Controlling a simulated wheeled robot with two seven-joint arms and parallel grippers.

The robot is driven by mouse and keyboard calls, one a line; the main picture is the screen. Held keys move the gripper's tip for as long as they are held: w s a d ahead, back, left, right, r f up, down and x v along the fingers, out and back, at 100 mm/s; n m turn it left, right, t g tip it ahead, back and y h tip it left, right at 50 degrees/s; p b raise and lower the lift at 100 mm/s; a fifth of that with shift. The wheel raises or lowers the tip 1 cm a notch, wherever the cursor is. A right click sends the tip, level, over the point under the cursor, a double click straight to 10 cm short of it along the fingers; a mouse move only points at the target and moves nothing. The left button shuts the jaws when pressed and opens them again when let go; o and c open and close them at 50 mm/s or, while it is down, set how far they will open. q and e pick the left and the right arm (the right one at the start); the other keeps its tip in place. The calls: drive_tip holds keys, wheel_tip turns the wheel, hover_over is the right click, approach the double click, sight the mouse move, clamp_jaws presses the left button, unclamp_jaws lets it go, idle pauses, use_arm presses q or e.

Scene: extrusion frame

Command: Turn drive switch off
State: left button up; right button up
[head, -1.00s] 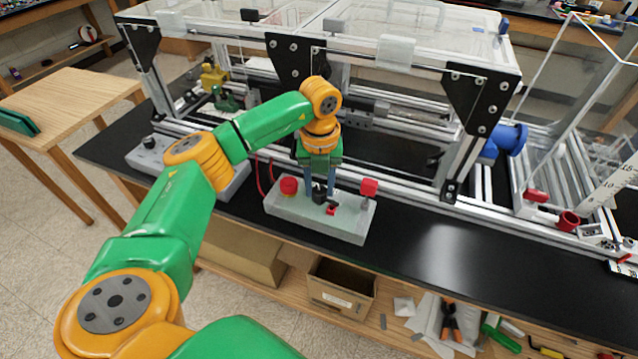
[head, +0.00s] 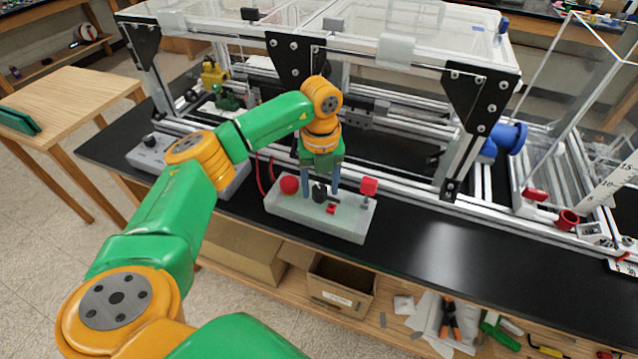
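A pale grey control box (head: 345,222) stands on the front edge of the black bench top. A black switch knob (head: 319,193) stands on top of it, with a small red part (head: 331,209) just in front. No label is readable, so I cannot tell which control is the drive switch. My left gripper (head: 320,193) points down over the box. Its blue-grey fingers are apart, one on each side of the black knob, with visible gaps. My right gripper is not in view.
A red round button (head: 289,185) and a red block-shaped control (head: 369,186) sit on the same box. A second grey box (head: 150,155) is at left. The aluminium extrusion frame (head: 420,208) stands behind. The black bench top (head: 480,255) is clear at right.

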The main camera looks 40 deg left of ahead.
sight(321, 188)
use_arm(q)
drive_tip(key=shift+d, duration=0.1)
drive_tip(key=shift+r, duration=0.1)
wheel_tip(321, 188, up, 6)
drive_tip(key=shift+r+b, duration=0.2)
drive_tip(key=shift+b, duration=0.7)
drive_tip(key=shift+d+r, duration=0.1)
drive_tip(key=shift+r, duration=0.25)
